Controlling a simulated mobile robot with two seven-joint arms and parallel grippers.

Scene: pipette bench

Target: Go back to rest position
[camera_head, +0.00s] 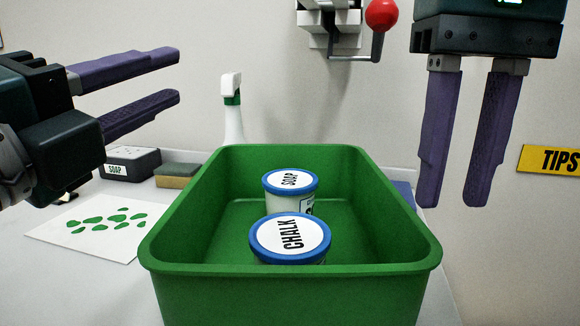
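My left gripper (178,75) comes in from the left, with its two purple fingers apart and nothing between them. It points right, above the table and left of the green bin. My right gripper (452,203) hangs from the top right with its purple fingers pointing down. Its fingers are apart and empty, over the right side of the green bin or just beyond it; the exact depth is hard to tell.
A red-knobbed crank (381,15) is on the wall, a TIPS sign (553,159) at right.

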